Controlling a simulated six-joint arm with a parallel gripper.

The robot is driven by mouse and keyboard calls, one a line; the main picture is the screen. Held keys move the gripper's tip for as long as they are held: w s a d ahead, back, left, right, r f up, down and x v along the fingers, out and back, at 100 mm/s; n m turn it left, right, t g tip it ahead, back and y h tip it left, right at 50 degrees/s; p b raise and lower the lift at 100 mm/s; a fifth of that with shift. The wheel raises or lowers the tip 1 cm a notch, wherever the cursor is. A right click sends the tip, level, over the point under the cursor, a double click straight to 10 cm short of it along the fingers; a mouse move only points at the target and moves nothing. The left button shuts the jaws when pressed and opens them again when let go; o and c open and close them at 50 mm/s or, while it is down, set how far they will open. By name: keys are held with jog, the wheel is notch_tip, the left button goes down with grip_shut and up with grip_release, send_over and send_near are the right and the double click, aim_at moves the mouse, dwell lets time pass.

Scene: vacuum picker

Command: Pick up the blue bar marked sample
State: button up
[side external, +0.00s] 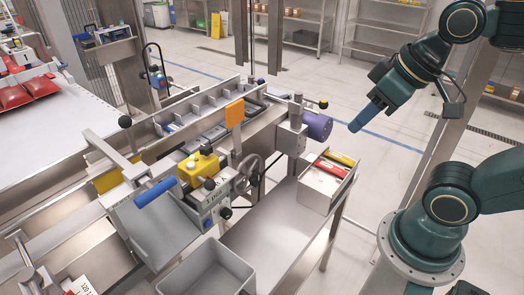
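My gripper (366,118) is at the end of the dark green arm at the upper right, in the air over the floor. Its end shows as a blue cylindrical piece pointing down and left. No "sample" marking is readable.
A box (326,182) with red and yellow items stands on the metal bench. A purple cylinder (318,125) and an orange plate (234,113) stick up from the machine. A grey open bin (207,270) is at the front. Red pieces (25,90) lie far left.

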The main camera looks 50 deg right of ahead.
jog(key=w+r, duration=0.5)
jog(key=w, duration=0.5)
jog(key=g, duration=0.1)
send_over(173, 127)
jog(key=s, duration=0.3)
jog(key=shift+w+d+f, duration=0.1)
jog(key=shift+w+f, duration=0.05)
jog(key=shift+f, duration=3.95)
jog(key=shift+w+d+f, duration=0.1)
jog(key=shift+f, duration=3.95)
jog(key=shift+x, duration=2.6)
jog(key=shift+a+f, duration=0.1)
jog(key=shift+f, duration=0.05)
jog(key=c, duration=0.6)
